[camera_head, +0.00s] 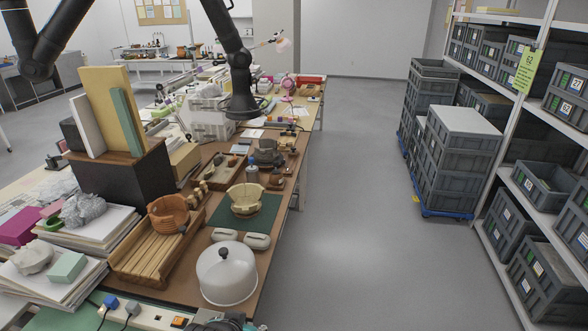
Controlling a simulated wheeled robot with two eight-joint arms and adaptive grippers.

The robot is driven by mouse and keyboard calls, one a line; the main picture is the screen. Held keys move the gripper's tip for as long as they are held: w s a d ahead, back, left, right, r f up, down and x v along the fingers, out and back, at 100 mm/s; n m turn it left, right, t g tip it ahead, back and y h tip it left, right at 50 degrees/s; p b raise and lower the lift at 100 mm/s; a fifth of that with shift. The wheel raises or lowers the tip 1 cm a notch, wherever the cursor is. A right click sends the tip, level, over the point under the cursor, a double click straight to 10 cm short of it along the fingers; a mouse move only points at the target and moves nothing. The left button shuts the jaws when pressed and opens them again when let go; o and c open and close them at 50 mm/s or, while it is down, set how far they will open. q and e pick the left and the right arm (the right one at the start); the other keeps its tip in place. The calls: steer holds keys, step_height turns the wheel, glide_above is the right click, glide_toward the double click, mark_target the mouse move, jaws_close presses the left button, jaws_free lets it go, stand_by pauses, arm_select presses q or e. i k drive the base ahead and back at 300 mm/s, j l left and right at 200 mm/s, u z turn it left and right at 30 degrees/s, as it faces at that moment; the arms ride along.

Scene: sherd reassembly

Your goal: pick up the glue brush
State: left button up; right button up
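I cannot make out the glue brush for certain among the small items on the long brown workbench (262,215). A small pale bottle with a blue top (252,171) stands near the middle of the bench. Behind the bottle are small dark items too small to name. A cream, broken-rimmed bowl (245,199) sits on a dark green mat (268,222). An orange-brown broken pot (170,214) rests at the wooden slatted tray (152,255).
A white dome with a dark knob (226,273) stands at the near bench end. Stacked papers (92,232) and a dark box with upright boards (120,180) crowd the left. A black jointed arm (237,60) hangs over the bench. Open floor (345,210) lies right, before crate shelves (500,120).

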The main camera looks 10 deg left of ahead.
mark_target(276, 163)
steer(key=i, duration=0.9)
steer(key=i+l, duration=0.1)
steer(key=i, duration=0.8)
steer(key=i+u, duration=0.1)
steer(key=i, duration=0.8)
steer(key=i+l, duration=0.2)
steer(key=i, duration=0.7)
steer(key=u, duration=0.45)
steer(key=i+u, duration=0.1)
steer(key=u, duration=0.85)
steer(key=l+u, duration=0.1)
steer(key=u, duration=0.35)
steer(key=l+u, duration=0.1)
steer(key=u, duration=0.4)
steer(key=i, duration=0.05)
